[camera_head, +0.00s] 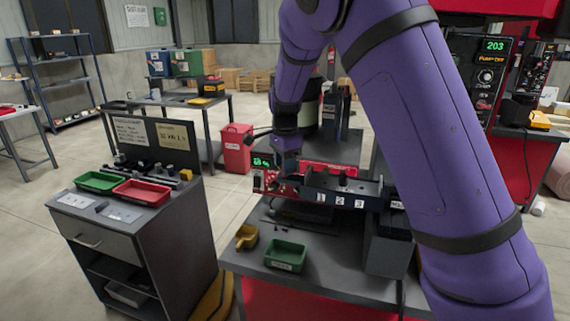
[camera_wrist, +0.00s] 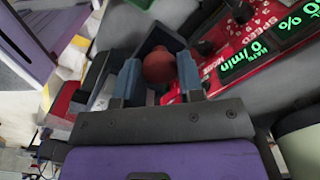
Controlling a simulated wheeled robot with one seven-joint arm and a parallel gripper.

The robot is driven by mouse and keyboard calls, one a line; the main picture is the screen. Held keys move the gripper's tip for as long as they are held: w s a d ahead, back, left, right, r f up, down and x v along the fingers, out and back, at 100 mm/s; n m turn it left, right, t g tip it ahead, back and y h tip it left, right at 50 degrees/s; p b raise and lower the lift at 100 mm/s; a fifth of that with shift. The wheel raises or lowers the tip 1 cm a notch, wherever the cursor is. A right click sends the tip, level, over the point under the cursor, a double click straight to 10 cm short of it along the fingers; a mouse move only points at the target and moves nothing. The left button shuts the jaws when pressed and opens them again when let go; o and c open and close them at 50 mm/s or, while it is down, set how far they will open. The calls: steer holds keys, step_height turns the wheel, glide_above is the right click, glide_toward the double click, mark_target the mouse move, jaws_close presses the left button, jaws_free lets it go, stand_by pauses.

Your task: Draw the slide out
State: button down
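A round red knob (camera_wrist: 158,65) shows in the wrist view, set in a dark grey-blue channel-shaped part; it looks like the slide's handle, but I cannot see the slide clearly. My gripper (camera_wrist: 158,72) has its two blue-grey fingers apart, one on each side of the knob, with a small gap on both sides. In the head view my gripper (camera_head: 287,165) points down at the left end of the dark numbered track (camera_head: 345,190), beside the red control panel. The knob is hidden there.
The red control panel (camera_wrist: 255,50) with green digits is close to the right finger. A green tray (camera_head: 285,256) and a yellow scoop (camera_head: 246,237) lie on the bench front. A cart with a red tray (camera_head: 142,192) stands left, across a floor gap.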

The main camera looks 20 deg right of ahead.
steer(key=w+a, duration=0.5)
steer(key=a, duration=0.2)
steer(key=shift+w+a, duration=0.3)
steer(key=shift+a, duration=0.05)
steer(key=shift+r, duration=0.1)
steer(key=c, duration=0.7)
jaws_free()
steer(key=shift+w+a, duration=0.1)
steer(key=shift+a, duration=0.05)
steer(key=shift+c, duration=0.2)
step_height(320, 180, up, 11)
steer(key=shift+f, duration=0.2)
